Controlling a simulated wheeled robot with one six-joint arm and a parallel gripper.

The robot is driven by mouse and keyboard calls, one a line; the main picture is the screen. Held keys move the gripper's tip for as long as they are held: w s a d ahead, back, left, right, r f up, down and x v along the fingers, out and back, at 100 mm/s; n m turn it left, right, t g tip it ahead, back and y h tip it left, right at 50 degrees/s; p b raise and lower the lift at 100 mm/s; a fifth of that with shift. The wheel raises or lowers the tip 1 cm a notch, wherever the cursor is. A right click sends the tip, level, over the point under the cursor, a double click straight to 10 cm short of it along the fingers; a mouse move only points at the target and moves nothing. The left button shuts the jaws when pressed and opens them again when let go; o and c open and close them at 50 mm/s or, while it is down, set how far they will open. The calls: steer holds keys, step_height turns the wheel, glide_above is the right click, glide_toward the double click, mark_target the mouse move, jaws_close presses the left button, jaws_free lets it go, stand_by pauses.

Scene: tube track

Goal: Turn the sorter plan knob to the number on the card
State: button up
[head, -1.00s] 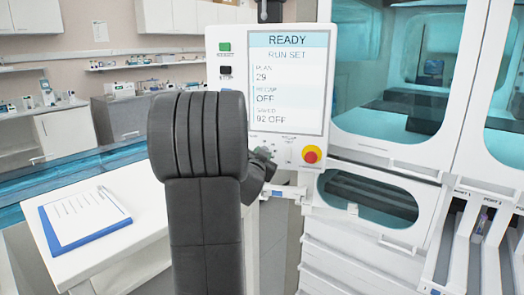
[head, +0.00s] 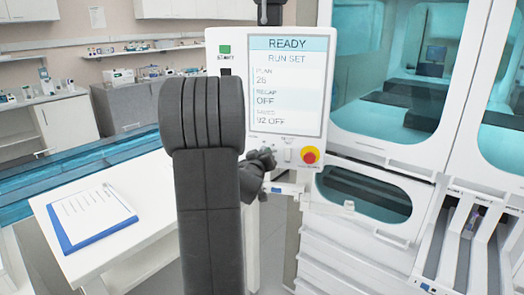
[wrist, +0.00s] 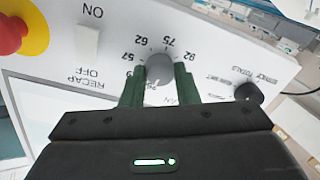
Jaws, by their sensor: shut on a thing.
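The grey plan knob (wrist: 160,68) is on the white sorter panel in the wrist view, with printed numbers around its far side. My gripper (wrist: 160,86) has its two green fingers shut on either side of the knob. In the head view my gripper (head: 264,158) is at the panel's lower edge, and the knob is hidden there. The sorter screen (head: 287,85) reads READY, RUN SET and a plan value that looks like 26. A sheet on a blue clipboard (head: 90,218) lies on the white table; its lines are too small to read. I cannot identify a separate card.
A red and yellow stop button (head: 309,156) is to the right of my gripper; it also shows in the wrist view (wrist: 20,32). A recap switch (wrist: 87,40) and a second dark knob (wrist: 248,93) flank the plan knob. A green start button (head: 224,50) is higher up.

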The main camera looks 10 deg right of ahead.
steer(key=shift+f+n+p, duration=0.1)
steer(key=shift+n+p, duration=0.35)
steer(key=shift+n, duration=0.35)
steer(key=o, duration=1)
steer(key=shift+c, duration=0.2)
steer(key=b+v, duration=0.2)
steer(key=v, duration=1.2)
steer(key=shift+w, duration=0.2)
